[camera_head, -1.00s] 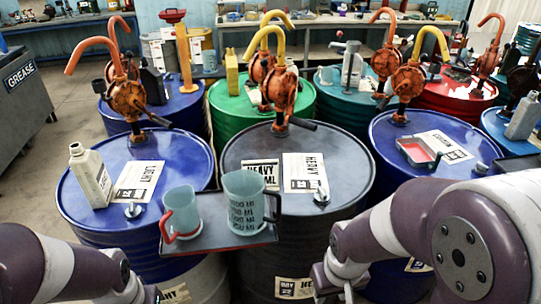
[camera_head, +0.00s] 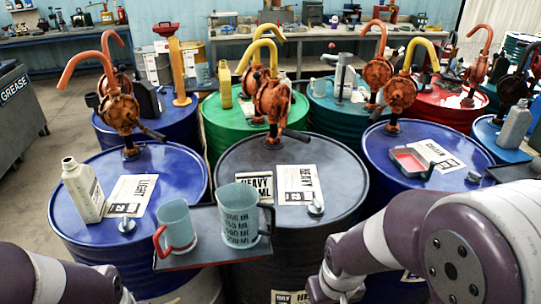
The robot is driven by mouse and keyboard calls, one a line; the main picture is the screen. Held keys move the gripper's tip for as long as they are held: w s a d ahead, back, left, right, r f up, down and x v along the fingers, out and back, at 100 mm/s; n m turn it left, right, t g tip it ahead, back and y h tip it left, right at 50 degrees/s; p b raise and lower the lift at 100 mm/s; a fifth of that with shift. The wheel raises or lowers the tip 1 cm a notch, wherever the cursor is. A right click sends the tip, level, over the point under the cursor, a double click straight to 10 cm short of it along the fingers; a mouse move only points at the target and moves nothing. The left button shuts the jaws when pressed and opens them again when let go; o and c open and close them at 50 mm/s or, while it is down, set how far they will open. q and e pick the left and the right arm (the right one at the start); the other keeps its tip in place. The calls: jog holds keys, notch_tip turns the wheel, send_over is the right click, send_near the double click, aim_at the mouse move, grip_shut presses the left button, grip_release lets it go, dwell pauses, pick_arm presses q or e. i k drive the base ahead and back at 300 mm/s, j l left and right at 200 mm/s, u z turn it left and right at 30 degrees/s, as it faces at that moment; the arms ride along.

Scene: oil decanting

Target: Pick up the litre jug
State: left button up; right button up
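Two pale blue-green jugs stand upright on a dark tray (camera_head: 190,257) at the front of the drums. The larger jug (camera_head: 238,205) has dark printed volume marks and a dark handle on its right. The smaller jug (camera_head: 177,225) is to its left, with a red handle. My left gripper (camera_head: 126,297) is at the bottom edge, left of and below the tray, mostly cut off. My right gripper (camera_head: 318,292) is low, right of the larger jug and apart from it. The fingers of both are too hidden to tell open from shut.
The tray sits before a blue drum (camera_head: 85,215) and a dark grey drum (camera_head: 335,190), both with hand pumps. A pale bottle (camera_head: 83,190) stands on the blue drum. A red-lined tray (camera_head: 410,160) lies on the right blue drum. More drums stand behind.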

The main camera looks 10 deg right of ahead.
aim_at(239, 205)
jog(key=k+z, duration=0.45)
jog(key=k+l+z, duration=0.15)
jog(key=z, duration=0.35)
jog(key=i+j+z, duration=0.1)
jog(key=j, duration=0.55)
jog(key=i+j, duration=0.15)
jog(key=j, duration=0.5)
jog(key=i+j+z, duration=0.15)
jog(key=j, duration=0.5)
jog(key=i+j, duration=0.1)
jog(key=j, duration=0.55)
jog(key=l+z, duration=0.05)
